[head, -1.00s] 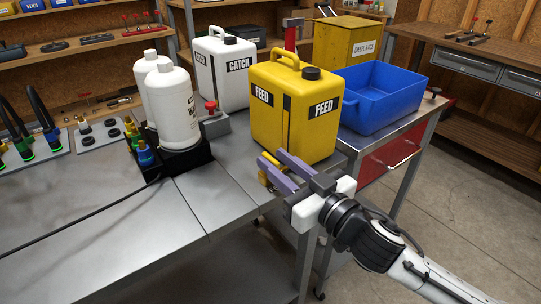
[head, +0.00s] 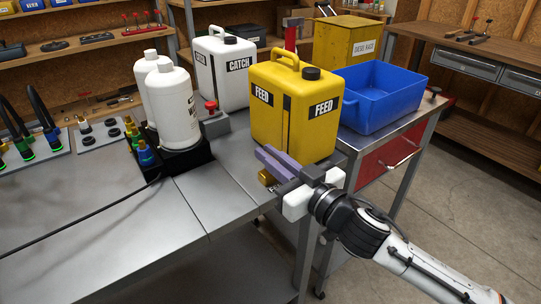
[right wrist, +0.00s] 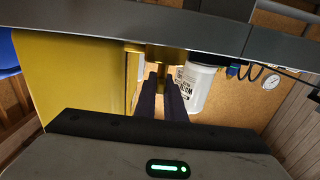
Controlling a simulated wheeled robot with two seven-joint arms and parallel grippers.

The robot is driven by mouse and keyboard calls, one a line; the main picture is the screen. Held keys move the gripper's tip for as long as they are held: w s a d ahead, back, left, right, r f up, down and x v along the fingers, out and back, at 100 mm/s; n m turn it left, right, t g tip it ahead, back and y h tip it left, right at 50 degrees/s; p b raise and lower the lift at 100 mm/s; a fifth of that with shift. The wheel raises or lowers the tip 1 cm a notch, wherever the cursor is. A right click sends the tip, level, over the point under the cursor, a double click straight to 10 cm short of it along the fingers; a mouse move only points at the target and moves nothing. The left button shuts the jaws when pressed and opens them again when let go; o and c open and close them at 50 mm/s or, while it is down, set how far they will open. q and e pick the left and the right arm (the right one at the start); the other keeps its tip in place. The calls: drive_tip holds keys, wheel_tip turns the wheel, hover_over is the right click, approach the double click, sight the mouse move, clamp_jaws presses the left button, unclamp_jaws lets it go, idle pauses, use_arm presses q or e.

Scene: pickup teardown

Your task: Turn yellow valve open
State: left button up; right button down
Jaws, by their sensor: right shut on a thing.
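The yellow feed jug (head: 292,115) stands upright at the bench's front right edge, and its yellow wall fills the left of the right wrist view (right wrist: 60,80). A brass valve body (head: 267,178) shows low in front of the jug; its brass also shows in the right wrist view (right wrist: 160,53). My right gripper (head: 268,158) is at the valve with its purple fingers close together, shut on the valve handle. The handle is hidden by the fingers. In the right wrist view the fingertips (right wrist: 163,85) point at the brass part. My left gripper is out of view.
A blue bin (head: 385,97) stands right of the jug, and a white catch jug (head: 222,72) stands behind it. White bottles (head: 178,108) in a black holder stand to the left. The bench top (head: 110,220) at the front left is bare except for a cable.

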drive_tip(key=shift+r+n+g+y+p, duration=0.2)
drive_tip(key=shift+n+g+y+p, duration=0.45)
drive_tip(key=shift+p, duration=0.45)
drive_tip(key=shift+d+n+g+y+p, duration=0.1)
drive_tip(key=shift+n+g+y+p, duration=0.25)
drive_tip(key=shift+g+y+p, duration=0.15)
drive_tip(key=shift+w+n+g+y+p, duration=0.1)
drive_tip(key=shift+n+g+y+p, duration=0.55)
drive_tip(key=shift+n+p, duration=0.1)
drive_tip(key=shift+n+g+y, duration=0.25)
drive_tip(key=shift+g+y, duration=0.05)
drive_tip(key=shift+g, duration=0.1)
drive_tip(key=shift+f+n+g+y+p, duration=0.2)
drive_tip(key=shift+n+g+y+p, duration=0.15)
drive_tip(key=shift+n+g+y, duration=0.65)
drive_tip(key=shift+g+h, duration=0.3)
drive_tip(key=c, duration=1.8)
unclamp_jaws()
drive_tip(key=shift+c, duration=0.2)
